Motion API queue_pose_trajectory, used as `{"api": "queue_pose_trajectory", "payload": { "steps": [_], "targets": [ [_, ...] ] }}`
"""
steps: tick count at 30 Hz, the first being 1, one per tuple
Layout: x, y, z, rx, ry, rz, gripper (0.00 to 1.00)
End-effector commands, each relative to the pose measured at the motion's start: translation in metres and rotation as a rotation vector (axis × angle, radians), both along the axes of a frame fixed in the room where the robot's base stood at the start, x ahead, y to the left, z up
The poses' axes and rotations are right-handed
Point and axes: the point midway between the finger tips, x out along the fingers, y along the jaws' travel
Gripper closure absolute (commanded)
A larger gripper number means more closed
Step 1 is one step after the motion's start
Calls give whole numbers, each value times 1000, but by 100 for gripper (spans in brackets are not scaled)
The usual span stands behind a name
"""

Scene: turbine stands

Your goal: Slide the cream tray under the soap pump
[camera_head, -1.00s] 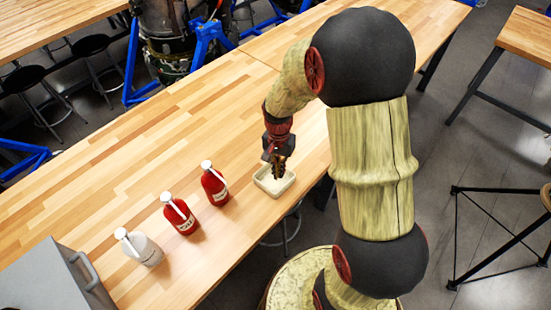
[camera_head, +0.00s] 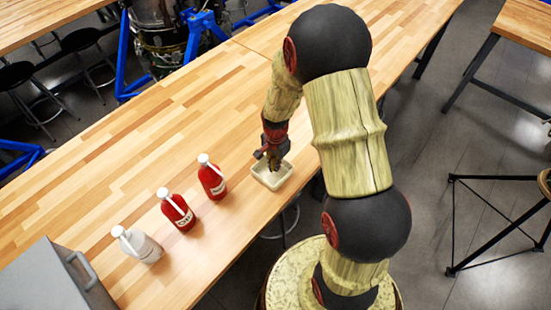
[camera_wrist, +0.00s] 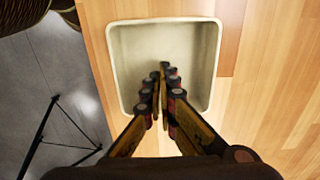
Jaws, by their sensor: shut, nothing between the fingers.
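The cream tray (camera_head: 284,181) is a small, shallow, empty rectangular tray near the table's front edge; it also shows in the wrist view (camera_wrist: 124,62). My gripper (camera_head: 273,166) is shut and empty, with its fingertips (camera_wrist: 164,72) over the tray's interior. I cannot tell whether the fingertips touch the tray floor. Three pump bottles stand upright in a row to the left of the tray: a red one (camera_head: 212,182) nearest the tray, another red one (camera_head: 178,213), and a white one (camera_head: 141,246). Each has a white pump top. The tray is apart from all three.
A grey box with a handle (camera_head: 52,280) stands at the table's left end. The wooden table (camera_head: 160,155) is clear behind the bottles and the tray. The tray lies close to the front edge, with grey floor (camera_wrist: 65,70) beyond.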

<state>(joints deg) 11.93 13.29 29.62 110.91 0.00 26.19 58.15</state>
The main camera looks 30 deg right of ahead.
Motion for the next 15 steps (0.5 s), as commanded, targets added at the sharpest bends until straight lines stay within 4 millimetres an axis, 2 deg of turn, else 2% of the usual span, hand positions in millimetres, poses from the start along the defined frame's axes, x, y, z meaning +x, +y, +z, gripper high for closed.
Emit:
{"api": "queue_pose_trajectory", "payload": {
  "steps": [1, 3, 7, 15],
  "targets": [
    [-1, 0, -10, 1, 4, 0, 100],
    [-4, 14, -5, 0, -1, 4, 100],
    [-10, 28, -5, 0, 0, 3, 100],
    [-14, 38, -5, 0, 0, 1, 100]
  ]
}}
